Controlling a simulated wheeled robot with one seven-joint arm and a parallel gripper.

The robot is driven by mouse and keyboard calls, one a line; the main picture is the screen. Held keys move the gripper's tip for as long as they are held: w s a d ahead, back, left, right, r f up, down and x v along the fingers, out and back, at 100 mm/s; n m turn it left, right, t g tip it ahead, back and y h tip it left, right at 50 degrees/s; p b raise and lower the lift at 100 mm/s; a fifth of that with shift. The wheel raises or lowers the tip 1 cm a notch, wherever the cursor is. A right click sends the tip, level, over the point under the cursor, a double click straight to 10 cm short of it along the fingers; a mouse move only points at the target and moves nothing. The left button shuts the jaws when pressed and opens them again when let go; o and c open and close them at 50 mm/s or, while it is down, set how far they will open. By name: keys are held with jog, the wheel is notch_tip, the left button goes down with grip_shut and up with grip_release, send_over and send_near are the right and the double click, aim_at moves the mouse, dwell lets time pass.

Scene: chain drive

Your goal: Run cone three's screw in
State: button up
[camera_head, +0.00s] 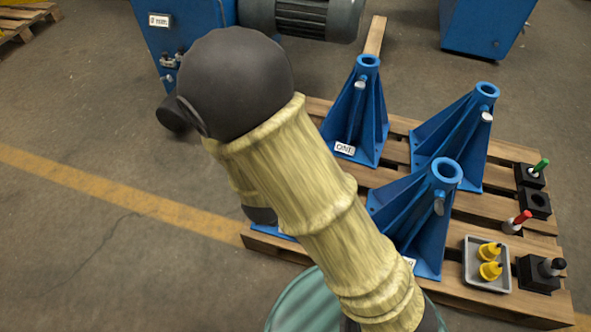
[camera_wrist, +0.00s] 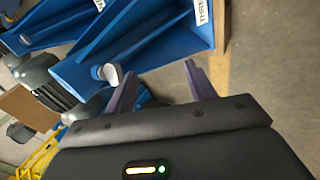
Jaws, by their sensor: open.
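Cone three (camera_wrist: 160,35) is a blue ribbed stand; its label, partly cut off, starts "THR" in the wrist view. A pale rounded screw head (camera_wrist: 107,73) sticks out near its narrow end. My gripper (camera_wrist: 160,68) is open, with two purple fingers apart and nothing seen between them. The screw head shows just left of the left finger, outside the gap; I cannot tell whether they touch. In the head view my arm covers most of cone three; only a blue sliver of what is probably its base (camera_head: 287,237) shows. My gripper is hidden there.
Cone one (camera_head: 355,110), a back-right cone (camera_head: 465,125) and a front cone (camera_head: 425,215) stand on the wooden pallet (camera_head: 535,305), each with a pale screw. A grey tray (camera_head: 470,280) with yellow parts and several black blocks lie at right. Open floor lies left.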

jog(key=s+a+n+t+h+b, duration=0.2)
jog(key=s+n+t+h+b, duration=0.2)
jog(key=n+t, duration=0.6)
jog(key=s+n, duration=0.2)
jog(key=n, duration=0.2)
jog(key=shift+s+n+t, duration=0.3)
jog(key=shift+n, duration=0.1)
jog(key=shift+w, duration=0.15)
jog(key=b+x, duration=0.5)
jog(key=x, duration=0.3)
jog(key=b+x, duration=0.5)
jog(key=x, duration=0.3)
jog(key=shift+w+d+f, duration=0.1)
jog(key=shift+w+d, duration=0.1)
jog(key=shift+d, duration=0.1)
jog(key=shift+w, duration=0.3)
